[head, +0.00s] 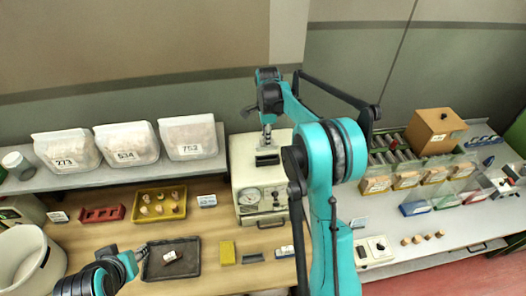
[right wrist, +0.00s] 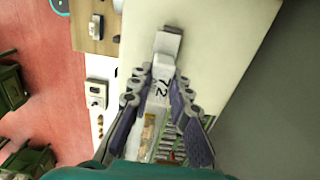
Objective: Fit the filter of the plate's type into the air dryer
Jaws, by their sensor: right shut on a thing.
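The air dryer appears to be the cream machine (head: 247,172) with a round gauge, left of my right arm in the head view. My right gripper (head: 267,128) is above its top, where a dark block or slot (head: 267,159) shows. In the right wrist view my right gripper (right wrist: 163,80) is shut on a pale, narrow piece, likely a filter (right wrist: 157,93), with dark marks like "72". A grey end (right wrist: 168,43) shows beyond the fingertips; I cannot tell whether it is seated. My left gripper (head: 141,254) is low at left beside a dark tray; its jaws are unclear.
The dark tray (head: 152,272) holds a small pale piece. A yellow tray (head: 139,215) holds several corks. White bags (head: 127,145) stand on the back shelf. At right are a brown box (head: 436,129), labelled boxes (head: 434,179) behind a clear panel and a white switch box (head: 375,251).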

